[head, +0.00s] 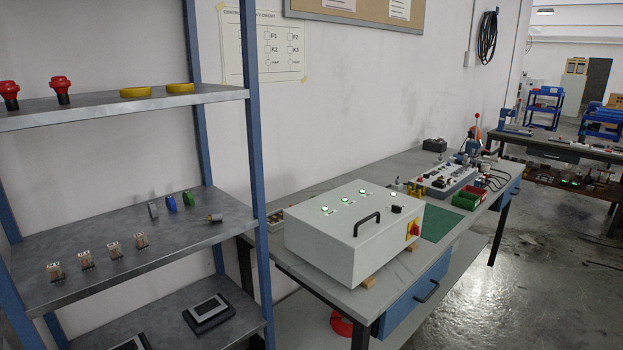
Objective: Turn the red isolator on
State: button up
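The red isolator (414,229) is a small red knob on a yellow plate. It sits on the right-hand end of a white control box (325,255), seen at an angle and small, so its switch position cannot be told. The box stands on a workbench (310,286), propped on small wooden blocks. Several green lights glow on its top, next to a black knob (396,209) and a black handle (366,224). My gripper is not in view.
A blue-framed shelf (130,112) with relays and red buttons stands close on the left. A blue drawer (415,297) hangs under the bench. The floor (520,260) at right is clear.

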aim_at(415, 231)
jog(key=k, duration=0.1)
jog(key=i+l+z, duration=0.15)
jog(key=i, duration=0.35)
jog(key=i+l+z, duration=0.2)
jog(key=i, duration=0.35)
